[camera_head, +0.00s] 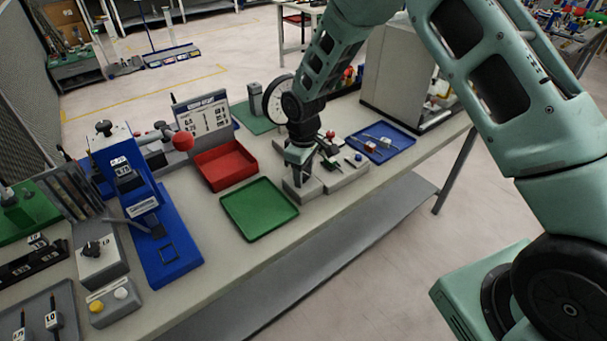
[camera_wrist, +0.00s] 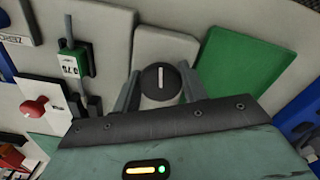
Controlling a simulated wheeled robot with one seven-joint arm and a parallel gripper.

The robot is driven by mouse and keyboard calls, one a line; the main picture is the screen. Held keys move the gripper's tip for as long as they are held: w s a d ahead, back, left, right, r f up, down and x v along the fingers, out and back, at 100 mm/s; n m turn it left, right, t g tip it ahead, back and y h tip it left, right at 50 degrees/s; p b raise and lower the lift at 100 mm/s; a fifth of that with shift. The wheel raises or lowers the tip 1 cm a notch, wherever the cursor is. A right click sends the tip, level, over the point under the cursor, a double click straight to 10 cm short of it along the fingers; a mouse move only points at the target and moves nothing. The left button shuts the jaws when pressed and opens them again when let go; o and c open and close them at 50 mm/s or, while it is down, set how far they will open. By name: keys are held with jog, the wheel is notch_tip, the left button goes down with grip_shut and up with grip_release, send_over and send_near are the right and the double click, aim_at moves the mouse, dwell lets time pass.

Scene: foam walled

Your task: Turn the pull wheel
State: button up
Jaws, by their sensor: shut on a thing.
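The pull wheel (camera_wrist: 158,81) shows in the wrist view as a round black knob with a white line across its top. It sits on a light grey block (camera_wrist: 165,42). My gripper (camera_wrist: 161,84) has a finger on either side of the knob and is shut on it. In the head view my gripper (camera_head: 302,168) points down over the grey block (camera_head: 302,192) near the middle of the bench, and the knob is hidden behind it.
A green tray (camera_head: 260,208) and a red bin (camera_head: 225,165) lie left of my gripper. A blue tray (camera_head: 381,141) with small parts lies to its right. A round dial (camera_head: 279,97) stands close behind my arm. A blue press (camera_head: 150,215) stands at the left.

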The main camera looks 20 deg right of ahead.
dwell(0.4)
jog(key=o, duration=1)
jog(key=shift+c, duration=0.2)
notch_tip(320, 180, up, 18)
jog(key=b, duration=0.3)
jog(key=shift+f, duration=0.25)
